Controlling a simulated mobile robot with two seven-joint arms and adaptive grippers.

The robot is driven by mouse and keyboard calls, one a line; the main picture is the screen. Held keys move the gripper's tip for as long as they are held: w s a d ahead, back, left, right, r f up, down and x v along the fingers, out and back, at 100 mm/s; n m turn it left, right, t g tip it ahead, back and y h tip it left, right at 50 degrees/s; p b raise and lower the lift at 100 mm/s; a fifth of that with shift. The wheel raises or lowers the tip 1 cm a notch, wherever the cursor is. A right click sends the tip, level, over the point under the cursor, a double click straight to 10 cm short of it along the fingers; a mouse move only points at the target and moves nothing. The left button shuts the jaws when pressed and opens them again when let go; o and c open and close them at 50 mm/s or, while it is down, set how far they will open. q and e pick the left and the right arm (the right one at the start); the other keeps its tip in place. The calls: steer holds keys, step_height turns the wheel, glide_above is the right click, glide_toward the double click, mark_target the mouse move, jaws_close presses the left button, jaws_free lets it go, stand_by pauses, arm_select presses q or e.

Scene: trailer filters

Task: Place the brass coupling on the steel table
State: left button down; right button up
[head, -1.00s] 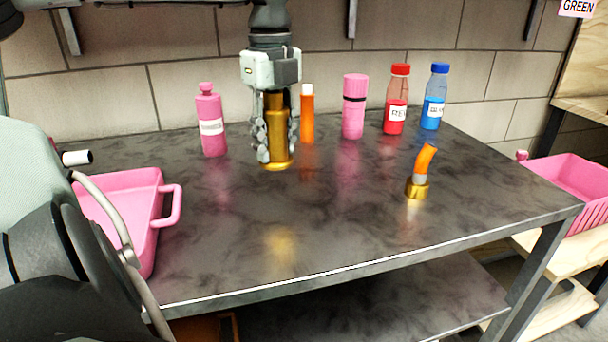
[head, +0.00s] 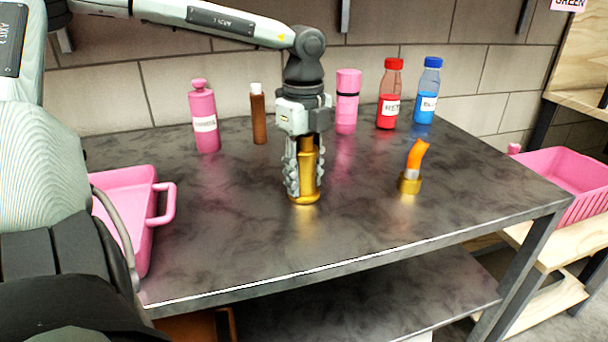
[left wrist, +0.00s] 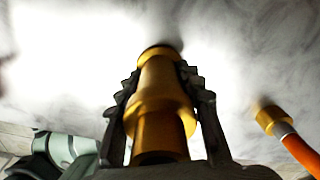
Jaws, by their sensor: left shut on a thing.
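The brass coupling (head: 306,160) is a gold-coloured upright cylinder with a wider foot. My left gripper (head: 304,180) points down and is shut on it, with a finger on each side. The coupling's foot is at or just above the steel table (head: 240,235); I cannot tell whether it touches. In the left wrist view the coupling (left wrist: 160,105) sits between the dark fingers, its far end toward the table top. My right gripper is not in view.
A brass fitting with an orange hose (head: 410,183) stands to the right. Pink bottle (head: 204,118), brown bottle (head: 258,115), pink canister (head: 346,105), red bottle (head: 388,100) and blue bottle (head: 426,95) line the back. A pink tray (head: 130,205) is at left. The table's front middle is clear.

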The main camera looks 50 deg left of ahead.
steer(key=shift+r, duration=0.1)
arm_select(q)
steer(key=shift+f, duration=0.1)
steer(key=c, duration=1)
jaws_free()
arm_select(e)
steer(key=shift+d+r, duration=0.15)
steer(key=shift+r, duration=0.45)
arm_select(q)
steer(key=shift+r, duration=0.95)
step_height(320, 180, up, 10)
steer(key=shift+r, duration=0.2)
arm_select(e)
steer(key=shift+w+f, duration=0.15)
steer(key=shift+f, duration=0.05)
